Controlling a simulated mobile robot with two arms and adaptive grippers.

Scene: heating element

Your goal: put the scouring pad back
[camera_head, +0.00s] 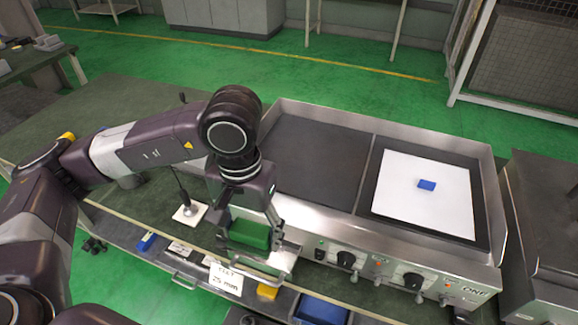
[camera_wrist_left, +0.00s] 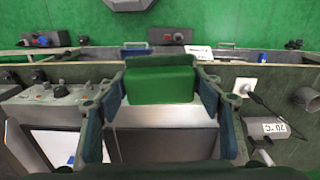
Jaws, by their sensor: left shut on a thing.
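The green scouring pad (camera_head: 250,234) is a thick green block. My left gripper (camera_head: 252,222) is shut on it and holds it at the left front corner of the griddle, near the front shelf. I cannot tell if the pad touches anything below it. In the left wrist view the pad (camera_wrist_left: 162,85) sits between the two fingers (camera_wrist_left: 163,100), its broad face toward the camera. The fingers hide part of the pad in the head view. My right gripper is not in view.
The steel griddle (camera_head: 488,190) holds a white sheet (camera_head: 395,190) with a blue block (camera_head: 427,185) on it. Its knobs (camera_head: 346,259) face front. A white square base with a black rod (camera_head: 190,212), a "25 mm" label (camera_head: 226,279), a yellow block (camera_head: 267,291) and a blue bin (camera_head: 320,309) are nearby.

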